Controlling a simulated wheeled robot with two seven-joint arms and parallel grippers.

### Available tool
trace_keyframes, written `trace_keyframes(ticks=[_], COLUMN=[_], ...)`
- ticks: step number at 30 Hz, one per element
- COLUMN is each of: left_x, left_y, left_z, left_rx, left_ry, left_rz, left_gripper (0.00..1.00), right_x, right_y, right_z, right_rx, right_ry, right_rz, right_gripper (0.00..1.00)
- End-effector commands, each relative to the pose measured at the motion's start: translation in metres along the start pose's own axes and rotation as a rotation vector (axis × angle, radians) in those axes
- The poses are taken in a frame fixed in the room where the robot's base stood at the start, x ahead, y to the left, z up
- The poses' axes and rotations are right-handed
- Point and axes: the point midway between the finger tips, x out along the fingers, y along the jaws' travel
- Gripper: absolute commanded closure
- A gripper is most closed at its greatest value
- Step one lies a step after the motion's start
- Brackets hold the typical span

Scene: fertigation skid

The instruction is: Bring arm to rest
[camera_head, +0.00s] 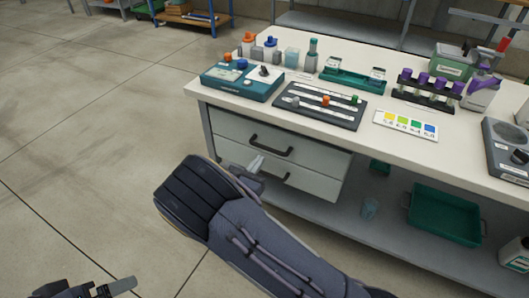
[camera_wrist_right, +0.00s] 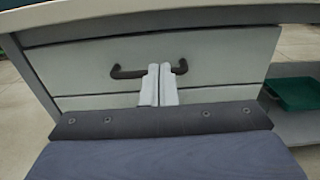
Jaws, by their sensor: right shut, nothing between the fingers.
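My right arm reaches in from the bottom of the head view. Its gripper (camera_head: 257,162) is shut and empty in front of the drawer unit under the bench. In the right wrist view the closed fingertips (camera_wrist_right: 159,75) overlap the middle of the upper drawer's dark handle (camera_wrist_right: 130,72). In the head view a small gap shows between the tips and that handle (camera_head: 270,147); contact cannot be made out. Both drawers look closed. My left gripper (camera_head: 112,289) shows only in part at the bottom left edge, over the floor, and its opening is unclear.
The white bench top (camera_head: 365,148) above holds a teal case (camera_head: 240,84), a dark tool tray (camera_head: 322,109), a color chart (camera_head: 405,126) and a tube rack (camera_head: 425,97). A green bin (camera_head: 443,217) stands on the lower shelf.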

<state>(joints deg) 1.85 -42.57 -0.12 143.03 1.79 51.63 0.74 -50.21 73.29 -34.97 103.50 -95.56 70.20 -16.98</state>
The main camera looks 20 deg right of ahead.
Motion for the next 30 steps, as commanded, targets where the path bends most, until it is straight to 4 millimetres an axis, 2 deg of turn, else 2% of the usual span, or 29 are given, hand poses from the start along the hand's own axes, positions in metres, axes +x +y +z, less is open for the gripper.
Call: trace_keyframes(ticks=[3,8,11,14,16,18,20,24,27,30], left_x=[-0.001,0.0,-0.001,-0.001,-0.001,-0.001,0.0,0.0,0.0,0.0], left_y=[0.0,0.0,0.0,0.0,0.0,0.0,0.0,0.0,0.0,0.0], left_z=[0.0,0.0,0.0,0.0,0.0,0.0,0.0,0.0,0.0,0.0], left_rx=[0.0,0.0,0.0,0.0,0.0,0.0,0.0,0.0,0.0,0.0], left_ry=[0.0,0.0,0.0,0.0,0.0,0.0,0.0,0.0,0.0,0.0], left_rz=[0.0,0.0,0.0,0.0,0.0,0.0,0.0,0.0,0.0,0.0], left_gripper=[0.1,0.1,0.1,0.1,0.1,0.1,0.1,0.1,0.1,0.1], right_x=[-0.007,-0.008,-0.002,0.007,0.011,0.008,0.001,-0.027,-0.052,-0.079], right_y=[0.0,-0.001,-0.014,-0.048,-0.083,-0.119,-0.146,-0.196,-0.221,-0.237], right_z=[0.0,0.0,0.003,0.007,0.009,0.01,0.01,0.014,0.022,0.033], right_rx=[-0.001,0.003,0.042,0.15,0.264,0.398,0.515,0.797,1.006,1.219], right_ry=[0.0,0.002,0.039,0.137,0.235,0.343,0.433,0.623,0.743,0.851], right_rz=[0.0,-0.004,-0.055,-0.191,-0.33,-0.485,-0.613,-0.892,-1.071,-1.23], right_gripper=[1.0,1.0,1.0,1.0,1.0,1.0,1.0,1.0,1.0,1.0])
